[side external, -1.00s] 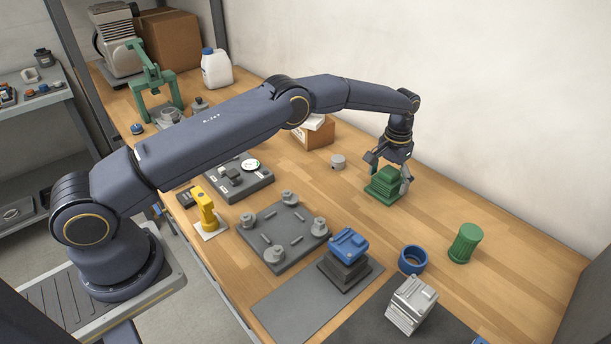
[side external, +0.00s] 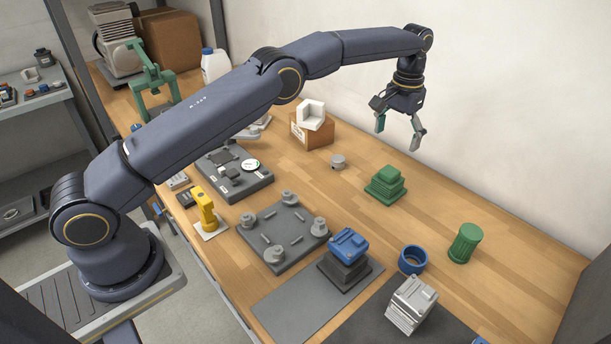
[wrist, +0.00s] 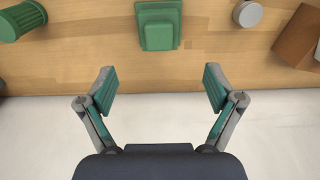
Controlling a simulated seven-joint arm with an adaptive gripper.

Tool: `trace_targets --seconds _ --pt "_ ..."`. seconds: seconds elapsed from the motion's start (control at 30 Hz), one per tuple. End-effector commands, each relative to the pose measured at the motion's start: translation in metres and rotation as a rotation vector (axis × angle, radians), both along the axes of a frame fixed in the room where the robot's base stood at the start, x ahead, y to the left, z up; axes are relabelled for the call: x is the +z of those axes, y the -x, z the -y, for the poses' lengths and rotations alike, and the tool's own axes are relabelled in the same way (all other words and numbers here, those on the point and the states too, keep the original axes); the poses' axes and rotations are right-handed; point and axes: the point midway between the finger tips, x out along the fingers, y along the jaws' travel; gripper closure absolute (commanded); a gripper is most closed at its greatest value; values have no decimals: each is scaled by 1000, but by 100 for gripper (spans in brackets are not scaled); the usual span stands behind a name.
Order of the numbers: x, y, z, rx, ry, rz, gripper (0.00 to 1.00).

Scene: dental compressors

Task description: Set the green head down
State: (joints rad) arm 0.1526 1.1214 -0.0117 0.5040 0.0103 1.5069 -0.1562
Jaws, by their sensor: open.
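The green head (side external: 386,183), a stepped block with a wide base, stands upright on the wooden table (side external: 330,205). It also shows at the top of the wrist view (wrist: 158,30), beyond my fingertips. My gripper (side external: 398,128) is open and empty, raised above the table and apart from the head. In the wrist view my gripper's two fingers (wrist: 160,92) are spread wide with nothing between them.
A green ribbed cylinder (side external: 465,243) stands to the right of the head, and a small grey cylinder (side external: 338,161) to its left. A blue ring (side external: 412,260) and a blue head on a dark block (side external: 348,246) are nearer. A cardboard box (side external: 312,133) holds a white part. Bare wood surrounds the head.

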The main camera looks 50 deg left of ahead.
Motion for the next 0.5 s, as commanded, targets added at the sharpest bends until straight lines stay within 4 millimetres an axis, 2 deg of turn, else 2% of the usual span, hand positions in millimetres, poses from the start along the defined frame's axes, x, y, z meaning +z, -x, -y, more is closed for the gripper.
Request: trace_targets --seconds 0.07,0.17,0.2,0.27,0.3,0.4,0.47,0.5 --pt "29 6 -6 1 3 26 9" --pt "76 24 -17 1 8 73 9" --pt "96 36 -22 1 10 94 9" --pt "123 57 -31 0 12 127 9" --pt "140 73 -36 0 13 150 9" --pt "173 120 -50 -1 15 205 9" --pt "187 152 -58 0 16 239 9" --pt "193 174 -63 0 16 261 9"
